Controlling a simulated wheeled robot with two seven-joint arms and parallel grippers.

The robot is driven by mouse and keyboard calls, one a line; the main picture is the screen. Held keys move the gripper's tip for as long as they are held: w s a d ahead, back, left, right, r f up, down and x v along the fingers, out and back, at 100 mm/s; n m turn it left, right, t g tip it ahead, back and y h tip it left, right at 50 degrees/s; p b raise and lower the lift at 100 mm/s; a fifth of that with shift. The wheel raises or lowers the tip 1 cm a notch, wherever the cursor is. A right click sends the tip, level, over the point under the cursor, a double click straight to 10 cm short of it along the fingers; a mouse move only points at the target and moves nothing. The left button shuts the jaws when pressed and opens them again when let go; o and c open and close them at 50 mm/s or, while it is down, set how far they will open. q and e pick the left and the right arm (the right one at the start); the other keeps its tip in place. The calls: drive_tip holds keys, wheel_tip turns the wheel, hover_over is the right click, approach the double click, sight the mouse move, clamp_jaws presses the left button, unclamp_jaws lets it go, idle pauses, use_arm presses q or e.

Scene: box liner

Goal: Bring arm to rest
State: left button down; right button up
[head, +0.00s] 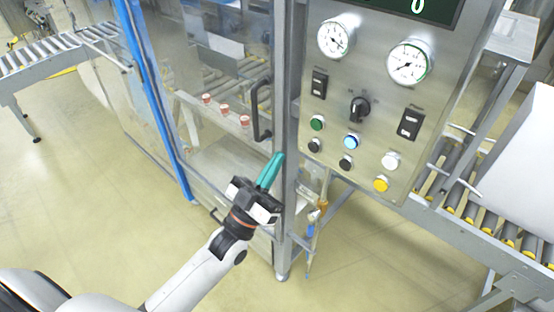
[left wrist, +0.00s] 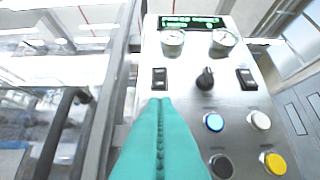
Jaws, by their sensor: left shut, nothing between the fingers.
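My left gripper (head: 271,171) reaches in from the lower left in the head view. Its teal fingers are shut with nothing between them, and they point up beside the door's frame post. In the left wrist view the shut fingers (left wrist: 160,115) appear in front of the control panel (left wrist: 203,105). The panel (head: 375,110) carries gauges, a rotary knob, switches and several coloured buttons. A blue-white button (head: 351,142) looks lit. The fingers appear apart from the dark door handle (head: 261,110), which is to their upper left. My right gripper is out of view.
A clear door with a blue edge strip (head: 160,105) is left of the post (head: 286,200). Several small red-and-white items (head: 225,111) sit behind it. Roller conveyors stand at the far left (head: 55,58) and right (head: 505,232). Open floor (head: 110,215) lies at the lower left.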

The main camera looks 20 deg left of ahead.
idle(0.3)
use_arm(q)
wheel_tip(320, 180, down, 24)
drive_tip(key=w+a+f+n+g+y, duration=0.1)
drive_tip(key=w+a+g+y, duration=0.1)
drive_tip(key=g+y, duration=0.4)
drive_tip(key=s+a+f+g, duration=0.1)
drive_tip(key=s+f+g, duration=0.2)
drive_tip(key=f, duration=0.6)
drive_tip(key=s+a+f+g, duration=0.1)
drive_tip(key=s+f+g, duration=0.25)
drive_tip(key=f, duration=0.45)
drive_tip(key=s+a+f+g+y, duration=0.15)
drive_tip(key=s+f+g, duration=0.35)
drive_tip(key=s+f, duration=0.9)
drive_tip(key=s+f+g, duration=0.3)
drive_tip(key=s, duration=0.7)
drive_tip(key=s+a+f+g+y, duration=0.1)
drive_tip(key=s+f+g, duration=0.2)
drive_tip(key=s, duration=0.7)
drive_tip(key=shift+f+n, duration=0.3)
drive_tip(key=shift+f, duration=0.45)
